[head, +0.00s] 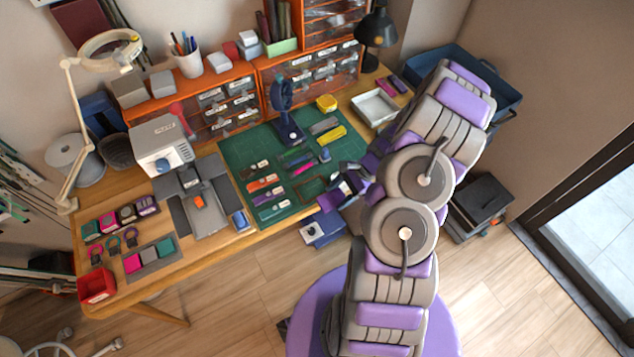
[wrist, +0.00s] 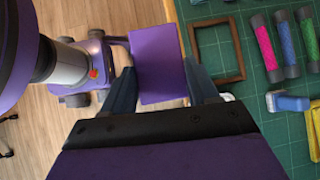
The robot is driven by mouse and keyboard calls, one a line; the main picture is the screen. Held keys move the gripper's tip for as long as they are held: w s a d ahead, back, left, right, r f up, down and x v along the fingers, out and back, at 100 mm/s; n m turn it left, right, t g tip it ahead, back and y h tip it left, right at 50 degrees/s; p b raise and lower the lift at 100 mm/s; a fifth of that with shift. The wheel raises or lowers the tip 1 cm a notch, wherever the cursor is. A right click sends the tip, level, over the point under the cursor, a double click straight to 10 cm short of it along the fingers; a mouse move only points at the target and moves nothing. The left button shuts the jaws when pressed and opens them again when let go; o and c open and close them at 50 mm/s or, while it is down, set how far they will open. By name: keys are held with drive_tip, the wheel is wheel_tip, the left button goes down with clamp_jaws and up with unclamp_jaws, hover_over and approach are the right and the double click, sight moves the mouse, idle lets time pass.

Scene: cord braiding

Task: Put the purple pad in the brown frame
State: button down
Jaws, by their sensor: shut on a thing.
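The purple pad (wrist: 158,50) is a flat rectangle held between the two dark fingers of my gripper (wrist: 159,72) in the wrist view. The brown frame (wrist: 240,48) is an open rectangle lying flat on the green mat, to the right of the pad and apart from it. Green mat shows through its opening. My gripper also shows in the head view (head: 345,188), at the front edge of the table, just right of the frame. In the wrist view the pad overlaps the left edge of the mat, with floor seen beside it. The pad's underside is hidden.
Several coloured cord pieces lie on the green mat (head: 240,150), including a pink one (wrist: 264,42) and a blue one (wrist: 286,40) right of the frame. A blue clip-like item (wrist: 288,102) lies near them. A dark blue stand (head: 288,115) rises at the mat's back.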

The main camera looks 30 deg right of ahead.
drive_tip(key=w, duration=0.3)
drive_tip(key=w+a+b, duration=0.1)
drive_tip(key=w, duration=0.2)
drive_tip(key=w+a+f+b, duration=0.1)
drive_tip(key=w, duration=0.3)
drive_tip(key=shift+w, duration=0.1)
drive_tip(key=f, duration=0.2)
drive_tip(key=f+b, duration=0.1)
drive_tip(key=shift+d+f, duration=0.35)
drive_tip(key=shift+d, duration=0.05)
drive_tip(key=shift+a+r, duration=0.1)
drive_tip(key=shift+a, duration=0.1)
